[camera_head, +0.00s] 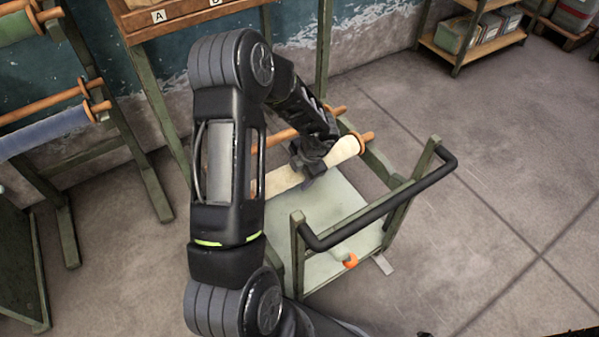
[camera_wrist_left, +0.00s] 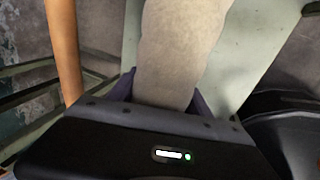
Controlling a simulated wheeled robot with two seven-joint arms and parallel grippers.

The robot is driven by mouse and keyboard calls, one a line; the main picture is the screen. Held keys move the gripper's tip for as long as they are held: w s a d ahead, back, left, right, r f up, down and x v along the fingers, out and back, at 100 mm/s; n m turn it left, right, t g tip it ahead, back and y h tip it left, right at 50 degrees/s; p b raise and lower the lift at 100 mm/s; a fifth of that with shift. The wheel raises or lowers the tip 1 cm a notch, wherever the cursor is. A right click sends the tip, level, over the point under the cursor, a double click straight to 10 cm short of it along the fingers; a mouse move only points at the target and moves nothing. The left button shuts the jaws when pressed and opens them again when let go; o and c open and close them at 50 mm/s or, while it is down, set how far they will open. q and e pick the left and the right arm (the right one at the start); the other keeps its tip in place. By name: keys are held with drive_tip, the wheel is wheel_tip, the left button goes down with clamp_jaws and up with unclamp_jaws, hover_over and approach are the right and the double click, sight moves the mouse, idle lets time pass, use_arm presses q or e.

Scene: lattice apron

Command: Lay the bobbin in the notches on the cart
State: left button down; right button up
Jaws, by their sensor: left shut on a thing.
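The bobbin (camera_head: 343,152) is a cream roll with orange ends, in the head view above the cart's pale deck. My left gripper (camera_head: 312,165) is shut around its middle. The left wrist view shows the cream roll (camera_wrist_left: 178,50) running up between the two dark fingers (camera_wrist_left: 163,98). The cart (camera_head: 338,220) has a green frame and a black push handle (camera_head: 385,207). My left arm hides part of the bobbin and the cart's left side. I cannot make out the notches or whether the bobbin touches them. My right gripper is not in view.
An orange rod (camera_head: 283,137) lies just behind the bobbin. A small orange-tipped object (camera_head: 350,260) shows at the cart's front. A rack with rolls (camera_head: 48,128) stands at the left, and a shelf with boxes (camera_head: 478,38) at the back right. The floor (camera_head: 500,190) at the right is clear.

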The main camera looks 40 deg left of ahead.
use_arm(q)
drive_tip(key=shift+c, duration=1.9)
unclamp_jaws()
drive_tip(key=shift+p+v, duration=1.4)
drive_tip(key=shift+v, duration=2.55)
